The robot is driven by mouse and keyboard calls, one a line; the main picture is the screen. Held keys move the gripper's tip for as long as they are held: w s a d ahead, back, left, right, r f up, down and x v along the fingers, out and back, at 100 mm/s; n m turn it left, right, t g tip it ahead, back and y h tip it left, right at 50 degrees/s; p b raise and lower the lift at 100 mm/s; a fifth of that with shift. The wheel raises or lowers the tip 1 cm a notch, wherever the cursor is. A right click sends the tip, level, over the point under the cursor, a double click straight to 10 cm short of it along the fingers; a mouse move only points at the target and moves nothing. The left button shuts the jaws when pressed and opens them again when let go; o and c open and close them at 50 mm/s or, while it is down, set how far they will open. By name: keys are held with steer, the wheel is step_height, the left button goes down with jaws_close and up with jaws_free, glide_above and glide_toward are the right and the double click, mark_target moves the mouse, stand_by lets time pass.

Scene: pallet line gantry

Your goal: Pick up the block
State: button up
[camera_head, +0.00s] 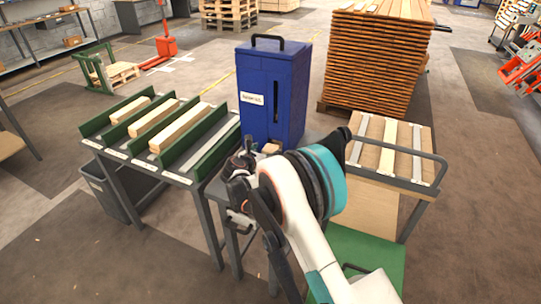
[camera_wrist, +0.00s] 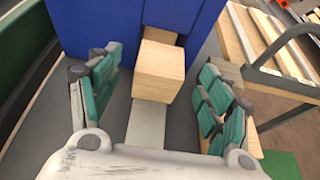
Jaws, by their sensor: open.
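The block is a light wooden cuboid (camera_wrist: 159,72) at the foot of the blue dispenser (camera_wrist: 100,25), centred ahead between my fingers in the wrist view. In the head view only a small part of the block (camera_head: 271,148) shows beside my wrist. My gripper (camera_wrist: 158,100) is open, with teal-padded fingers on the left and right of the block and a visible gap on each side. In the head view my gripper (camera_head: 240,185) is over the small grey table in front of the blue dispenser (camera_head: 268,100), partly hidden by my own arm.
A green-walled rack (camera_head: 205,150) with several wooden pieces stands left of the dispenser. A cart (camera_head: 427,177) with wooden top and grey rail stands to the right. A tall stack of boards (camera_head: 375,60) is behind. A dark bin (camera_head: 105,190) is under the rack.

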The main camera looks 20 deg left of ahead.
steer(key=b+x, duration=0.1)
steer(key=x, duration=0.3)
steer(key=shift+w, duration=0.25)
steer(key=c, duration=1.2)
steer(key=shift+o, duration=0.2)
steer(key=shift+r, duration=0.15)
